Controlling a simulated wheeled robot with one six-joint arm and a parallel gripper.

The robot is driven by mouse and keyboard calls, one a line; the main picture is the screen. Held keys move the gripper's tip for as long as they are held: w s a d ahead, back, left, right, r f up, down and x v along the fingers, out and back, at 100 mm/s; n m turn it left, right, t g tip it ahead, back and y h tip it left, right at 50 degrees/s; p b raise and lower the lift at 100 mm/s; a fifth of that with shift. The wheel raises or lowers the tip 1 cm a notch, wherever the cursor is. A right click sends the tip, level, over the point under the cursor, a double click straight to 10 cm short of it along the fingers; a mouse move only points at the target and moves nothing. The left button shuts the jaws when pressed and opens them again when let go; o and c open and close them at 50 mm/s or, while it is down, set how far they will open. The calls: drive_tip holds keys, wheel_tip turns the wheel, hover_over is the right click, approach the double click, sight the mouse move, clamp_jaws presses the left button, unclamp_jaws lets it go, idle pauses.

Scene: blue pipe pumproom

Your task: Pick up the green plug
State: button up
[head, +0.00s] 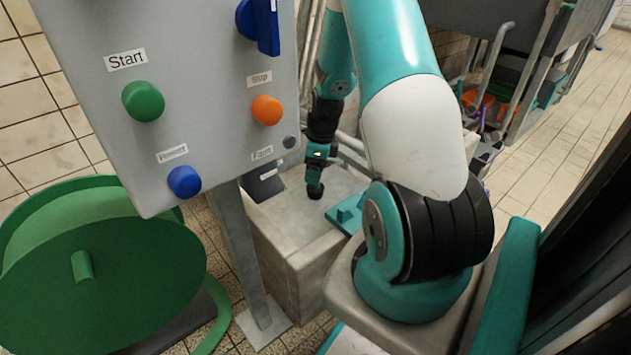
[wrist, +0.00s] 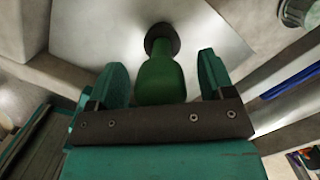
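The green plug (wrist: 160,80) is in the middle of the wrist view, a green body with a dark round end (wrist: 161,40) against a pale surface. My gripper (wrist: 163,75) has its two teal fingers on either side of the plug. A gap shows between the plug and each finger, wider on the right. In the head view my gripper (head: 318,155) points down into a pale basin (head: 275,235), with the plug (head: 314,177) just below it. I cannot tell whether the dark end touches the basin floor.
A grey panel (head: 210,85) with coloured buttons stands close to the left of my arm. A green hose reel (head: 100,265) is at the lower left. Pipes (head: 352,150) run behind the basin. Open tiled floor (head: 570,130) lies to the right.

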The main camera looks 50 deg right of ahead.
drive_tip(key=c, duration=1.1)
drive_tip(key=shift+o, duration=0.2)
